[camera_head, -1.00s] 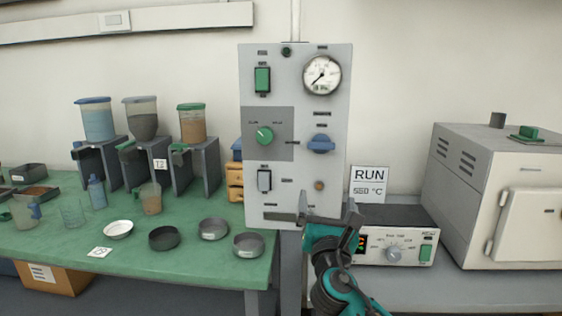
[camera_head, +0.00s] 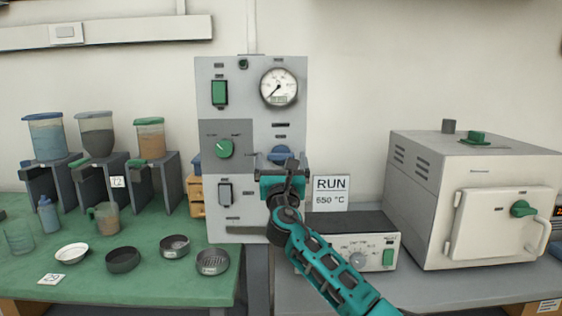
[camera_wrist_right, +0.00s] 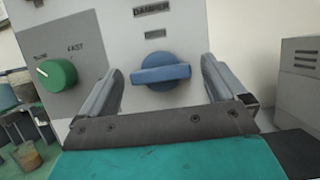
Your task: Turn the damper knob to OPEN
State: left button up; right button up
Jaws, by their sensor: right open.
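The damper knob is a blue knob (camera_wrist_right: 160,72) on the grey panel, under a label reading DAMPER in the right wrist view. Its grip bar lies about level. In the head view the blue knob (camera_head: 280,153) shows just above my right gripper (camera_head: 281,172), which hides the part of the panel below it. In the right wrist view my right gripper (camera_wrist_right: 163,95) is open, with one finger to each side of the knob and no visible contact. How far the fingertips are from the panel is hard to tell. My left gripper is not in view.
The panel also carries a green knob (camera_head: 224,148), a green switch (camera_head: 219,92) and a gauge (camera_head: 278,87). A RUN 550 °C sign (camera_head: 331,193), a controller box (camera_head: 352,240) and a furnace (camera_head: 470,195) stand to the right. Hoppers and dishes stand on the green table (camera_head: 190,285).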

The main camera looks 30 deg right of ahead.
jog(key=shift+w+d+r, duration=0.15)
jog(key=shift+w, duration=0.15)
jog(key=c, duration=1.1)
jog(key=shift+o, duration=0.2)
